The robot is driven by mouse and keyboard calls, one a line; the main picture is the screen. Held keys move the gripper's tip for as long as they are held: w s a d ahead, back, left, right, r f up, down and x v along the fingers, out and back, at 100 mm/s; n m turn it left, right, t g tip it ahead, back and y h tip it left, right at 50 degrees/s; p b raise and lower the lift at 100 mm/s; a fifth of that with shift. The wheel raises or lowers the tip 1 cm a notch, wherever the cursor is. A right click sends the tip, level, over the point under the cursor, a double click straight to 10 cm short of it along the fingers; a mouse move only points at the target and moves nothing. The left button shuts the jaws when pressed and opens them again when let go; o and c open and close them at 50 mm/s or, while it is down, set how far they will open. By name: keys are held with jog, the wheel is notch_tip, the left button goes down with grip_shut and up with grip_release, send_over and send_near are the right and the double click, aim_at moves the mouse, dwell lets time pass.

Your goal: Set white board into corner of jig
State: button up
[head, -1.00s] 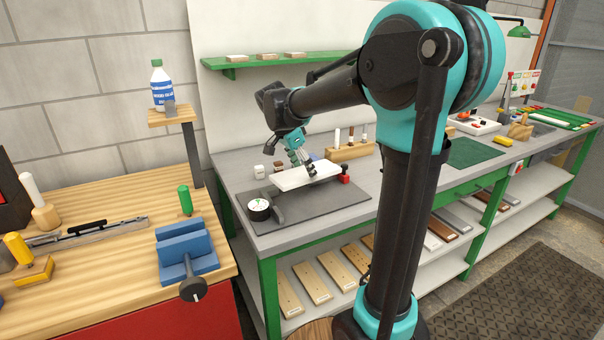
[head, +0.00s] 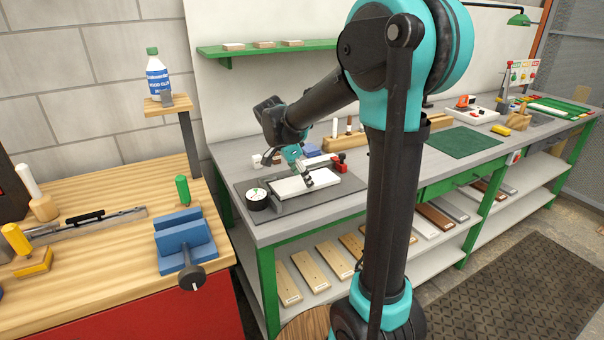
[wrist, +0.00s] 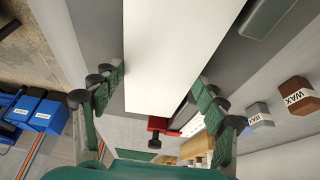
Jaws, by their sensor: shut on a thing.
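The white board (head: 308,186) is long and flat, and it lies low over the dark grey mat (head: 322,208) on the grey bench. My gripper (head: 300,172) is shut on the board from above. In the wrist view the board (wrist: 175,45) runs between the two fingers of my gripper (wrist: 158,84). The jig's grey fence (head: 286,209) is close by the board's left end. A grey bar also shows in the wrist view (wrist: 266,14). I cannot tell whether the board touches the fence or rests fully on the mat.
A wax block (wrist: 296,95) and a grey block (wrist: 259,115) are nearby. A green mat (head: 465,141) lies further right on the bench.

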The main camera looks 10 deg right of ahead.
jog(key=shift+s+a+f, duration=0.1)
jog(key=shift+s+a, duration=0.1)
jog(key=shift+a, duration=0.45)
dwell(0.6)
jog(key=shift+w+a, duration=0.15)
jog(key=shift+w, duration=0.1)
dwell(1.1)
jog(key=o, duration=1.4)
jog(key=v, duration=1.2)
